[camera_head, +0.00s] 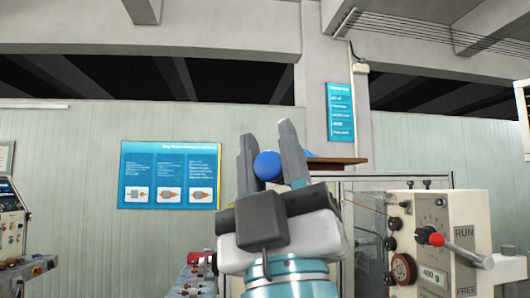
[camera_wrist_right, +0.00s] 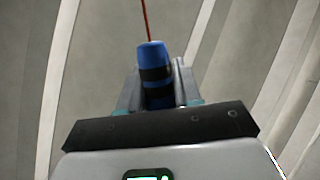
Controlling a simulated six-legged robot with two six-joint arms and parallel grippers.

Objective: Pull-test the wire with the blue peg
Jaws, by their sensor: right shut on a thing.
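My right gripper (camera_head: 267,146) is raised in the middle of the head view, its fingers pointing up. It is shut on the blue peg (camera_head: 267,166), whose rounded blue end shows between the fingers. In the right wrist view the blue peg (camera_wrist_right: 152,56) has black bands and sits between the fingers (camera_wrist_right: 155,88). A thin red wire (camera_wrist_right: 146,20) runs up from the peg's end and out of that view. In the head view a thin reddish line (camera_head: 362,206) meets the machine's left side; its far end is hidden behind my arm. My left gripper is not in view.
A cream machine (camera_head: 440,208) at the right has a red-knobbed lever, RUN and FREE marks, a display and dark rollers. A brown board (camera_head: 340,160) lies behind my gripper. A bench with red parts (camera_head: 195,275) is low left of my arm. Blue posters hang behind.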

